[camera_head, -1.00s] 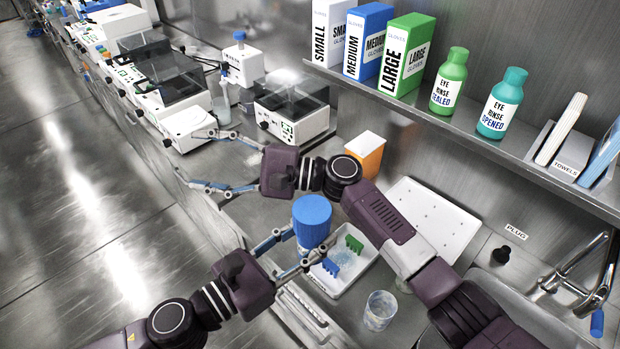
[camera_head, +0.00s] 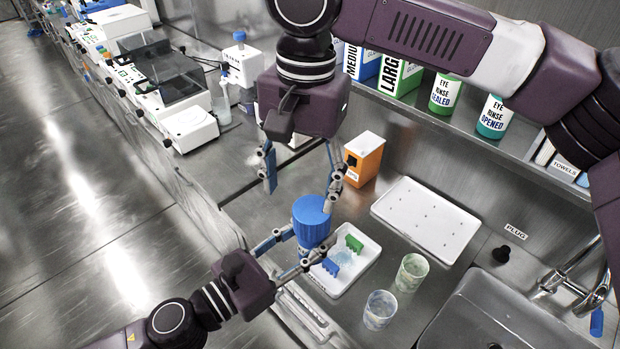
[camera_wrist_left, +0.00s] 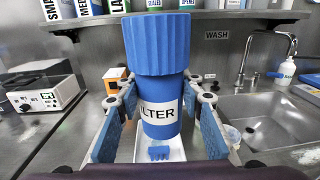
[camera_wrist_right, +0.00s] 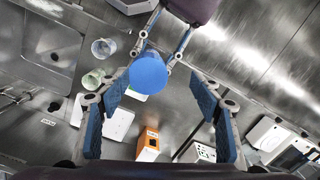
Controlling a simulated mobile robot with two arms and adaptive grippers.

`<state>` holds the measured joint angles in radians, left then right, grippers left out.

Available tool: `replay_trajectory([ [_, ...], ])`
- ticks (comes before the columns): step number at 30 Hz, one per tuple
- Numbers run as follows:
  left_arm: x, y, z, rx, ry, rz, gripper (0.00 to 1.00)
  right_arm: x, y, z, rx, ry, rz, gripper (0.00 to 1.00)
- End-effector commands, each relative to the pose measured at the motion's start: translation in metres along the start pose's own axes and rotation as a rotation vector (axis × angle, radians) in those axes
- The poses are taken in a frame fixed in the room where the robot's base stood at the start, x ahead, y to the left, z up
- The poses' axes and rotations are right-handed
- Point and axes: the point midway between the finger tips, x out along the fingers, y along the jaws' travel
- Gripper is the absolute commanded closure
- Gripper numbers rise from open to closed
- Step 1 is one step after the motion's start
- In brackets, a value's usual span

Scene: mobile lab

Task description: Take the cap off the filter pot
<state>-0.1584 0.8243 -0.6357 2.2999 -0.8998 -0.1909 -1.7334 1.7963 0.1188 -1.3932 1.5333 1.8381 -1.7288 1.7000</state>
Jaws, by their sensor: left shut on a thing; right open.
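The filter pot is a blue bottle with a white label; its body (camera_wrist_left: 160,118) stands upright in the left wrist view. Its wide ribbed blue cap (camera_head: 311,209) is on top, and shows from above in the right wrist view (camera_wrist_right: 148,73). My left gripper (camera_head: 301,248) is shut on the pot's body below the cap, one finger on each side. My right gripper (camera_head: 299,193) is open and empty, pointing down above the cap. In the right wrist view the cap lies beyond its fingertips, towards the left finger.
A white tray (camera_head: 371,250) with green and blue pieces lies beside the pot. Two cups (camera_head: 380,310) (camera_head: 411,272), an orange box (camera_head: 364,158) and a white board (camera_head: 426,218) are nearby. The sink (camera_head: 480,310) is at right; a shelf with boxes and bottles is behind.

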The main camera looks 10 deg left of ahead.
Motion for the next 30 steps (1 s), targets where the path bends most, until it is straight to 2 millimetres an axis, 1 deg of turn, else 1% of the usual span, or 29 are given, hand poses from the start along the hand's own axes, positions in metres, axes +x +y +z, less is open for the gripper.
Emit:
replay_trajectory([
  [1,0.000,0.000,0.001,0.001,-0.002,0.000,1.00,-0.004,0.006,-0.004,0.016,0.028,0.021,0.41],
  [5,0.000,0.000,0.001,0.001,-0.002,0.000,1.00,-0.003,0.014,-0.009,0.037,0.058,0.046,0.41],
  [8,0.000,0.000,0.001,0.001,-0.002,0.000,1.00,0.007,0.015,-0.009,0.039,0.059,0.050,0.41],
  [15,0.000,0.000,0.001,0.000,-0.002,0.000,1.00,0.045,0.016,-0.011,0.037,0.056,0.047,0.41],
  [18,0.000,0.000,0.001,0.001,-0.002,0.000,1.00,0.058,0.017,-0.011,0.037,0.055,0.047,0.41],
  [21,0.000,0.000,0.001,0.001,-0.002,0.000,1.00,0.067,0.017,-0.012,0.037,0.057,0.046,0.41],
  [25,0.000,0.000,0.001,0.001,-0.002,0.000,1.00,0.072,0.017,-0.012,0.037,0.057,0.044,0.41],
  [30,0.000,0.000,0.001,0.000,-0.002,0.000,1.00,0.072,0.017,-0.012,0.037,0.056,0.044,0.41],
])
